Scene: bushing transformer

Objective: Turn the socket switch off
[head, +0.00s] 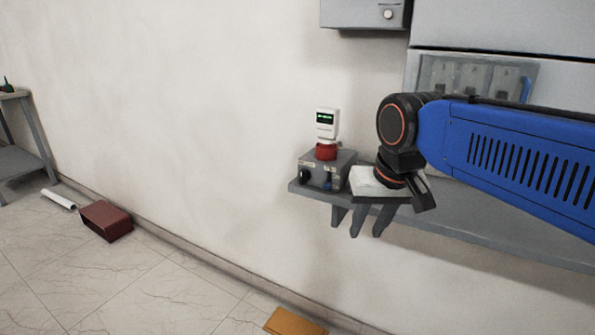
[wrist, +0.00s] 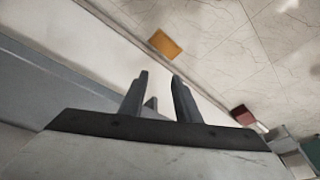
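My gripper (head: 367,232) is in front of the shelf in the head view, with its fingers pointing down. In the wrist view my gripper (wrist: 160,78) shows two grey fingers apart with nothing between them, so it is open and empty. A grey box (head: 325,170) with a dark knob and small blue parts on its front stands on the shelf, left of my gripper and apart from it. A grey panel with several socket-like units (head: 468,78) is on the wall behind my arm, partly hidden. I cannot tell which of these is the socket switch.
A white device with a green display (head: 326,122) stands on a red base on the grey box. The shelf (head: 480,218) runs right below my blue arm. A dark red box (head: 106,221) and an orange piece (head: 293,323) lie on the floor. The wall at left is bare.

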